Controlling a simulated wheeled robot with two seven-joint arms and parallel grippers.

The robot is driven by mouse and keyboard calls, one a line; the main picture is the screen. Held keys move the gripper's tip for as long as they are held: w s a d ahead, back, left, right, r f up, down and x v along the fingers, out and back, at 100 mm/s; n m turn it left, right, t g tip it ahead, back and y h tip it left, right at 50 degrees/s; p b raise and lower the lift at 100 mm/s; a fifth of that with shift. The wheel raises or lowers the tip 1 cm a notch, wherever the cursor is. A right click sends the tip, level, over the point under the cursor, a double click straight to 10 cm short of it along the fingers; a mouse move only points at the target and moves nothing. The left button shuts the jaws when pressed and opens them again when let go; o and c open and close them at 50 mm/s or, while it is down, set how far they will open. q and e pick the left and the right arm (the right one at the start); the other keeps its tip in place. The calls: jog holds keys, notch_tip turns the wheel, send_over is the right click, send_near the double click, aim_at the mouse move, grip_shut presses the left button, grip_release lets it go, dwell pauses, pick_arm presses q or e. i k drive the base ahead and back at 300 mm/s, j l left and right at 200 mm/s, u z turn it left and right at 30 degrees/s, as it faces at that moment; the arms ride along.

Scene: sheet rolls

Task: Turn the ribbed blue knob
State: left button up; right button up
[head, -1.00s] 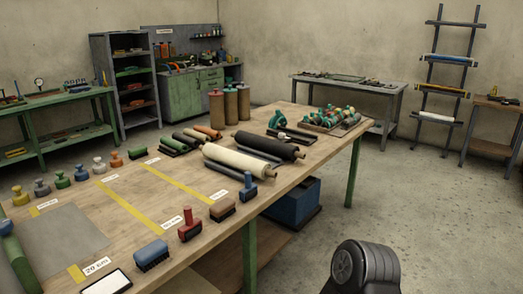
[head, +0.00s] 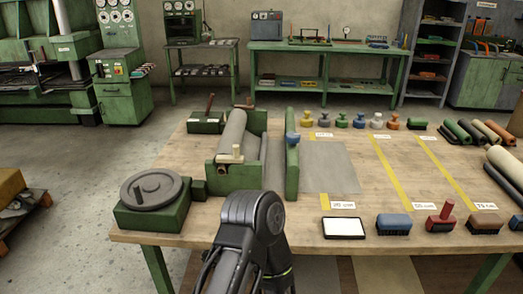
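A small blue knob (head: 292,138) sits on top of the green right-hand side plate (head: 292,165) of a roller machine on the wooden table (head: 215,222). It is too small to see ribs clearly. The machine has a grey roller (head: 231,135), a green left housing and a grey hand wheel with a crank (head: 151,187) at its left. A dark joint of one of my arms rises at the bottom centre, in front of the machine. Neither of my grippers shows, and nothing of mine touches the knob.
A grey sheet (head: 332,168), yellow strips and a white pad (head: 344,228) lie right of the machine. Several coloured stamps line the back, one of them grey-blue (head: 324,119). Brushes (head: 393,224) and a red-handled stamp (head: 441,216) stand along the front edge.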

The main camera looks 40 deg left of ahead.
aim_at(293, 138)
jog(key=u, duration=1.55)
jog(key=k+l+z, duration=0.15)
jog(key=z, duration=0.25)
jog(key=k+l+z, duration=0.15)
jog(key=z, duration=0.3)
jog(key=l, duration=0.1)
